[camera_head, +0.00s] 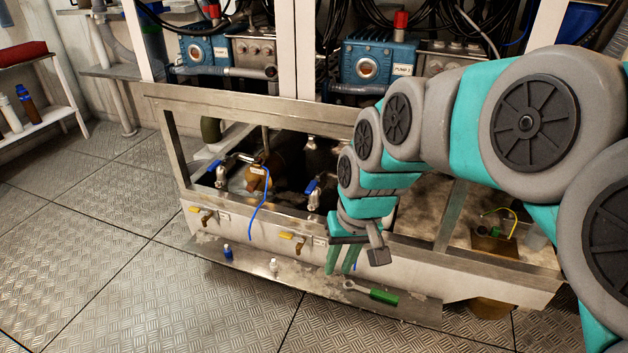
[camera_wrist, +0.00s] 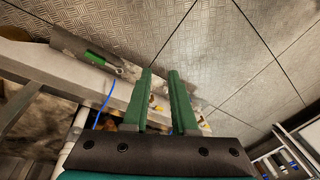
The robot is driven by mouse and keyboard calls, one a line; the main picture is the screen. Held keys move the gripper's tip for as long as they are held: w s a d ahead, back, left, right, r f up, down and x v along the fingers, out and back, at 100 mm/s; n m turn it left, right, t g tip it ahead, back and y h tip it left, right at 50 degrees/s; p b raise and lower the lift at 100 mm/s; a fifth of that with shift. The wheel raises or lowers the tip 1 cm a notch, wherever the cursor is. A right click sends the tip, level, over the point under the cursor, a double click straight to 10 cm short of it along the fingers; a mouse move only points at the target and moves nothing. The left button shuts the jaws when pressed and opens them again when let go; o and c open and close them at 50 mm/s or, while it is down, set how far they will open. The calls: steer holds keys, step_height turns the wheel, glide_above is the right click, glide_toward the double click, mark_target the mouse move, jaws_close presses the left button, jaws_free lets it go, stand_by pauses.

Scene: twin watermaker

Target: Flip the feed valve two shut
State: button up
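Two valves with blue handles stand in the metal frame, a left one (camera_head: 220,172) and a right one (camera_head: 314,192); I cannot read which is feed valve two. Two small brass taps with yellow handles, a left one (camera_head: 205,217) and a right one (camera_head: 297,240), sit on the frame's front face. My gripper (camera_head: 340,268) hangs in front of that face, right of the right tap, pointing down. In the wrist view my gripper (camera_wrist: 160,72) has its two green fingers apart with nothing held. A small yellow-handled tap (camera_wrist: 155,106) shows beyond the gap between them.
A green-handled tool (camera_head: 375,294), a blue-capped bottle (camera_head: 228,252) and a white bottle (camera_head: 273,266) are on the low ledge. Blue pumps (camera_head: 378,60) stand behind the frame. A blue hose (camera_head: 258,215) hangs over its front.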

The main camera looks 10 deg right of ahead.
steer(key=w+t, duration=0.1)
steer(key=w, duration=0.4)
steer(key=w+d+f+m+t+y+b, duration=0.1)
steer(key=w, duration=0.5)
steer(key=w+d+t, duration=0.1)
steer(key=w, duration=0.5)
steer(key=shift+w+f+m+b, duration=0.2)
steer(key=shift+w+m+b, duration=0.05)
steer(key=shift+m+b, duration=0.15)
jaws_close()
steer(key=w+d+f+m+t, duration=0.1)
steer(key=w+d, duration=0.3)
steer(key=w, duration=0.2)
steer(key=w+d+f+m+t+b, duration=0.1)
steer(key=w+d+f, duration=0.1)
steer(key=w+d, duration=0.2)
steer(key=w, duration=0.3)
steer(key=shift+m+t, duration=0.4)
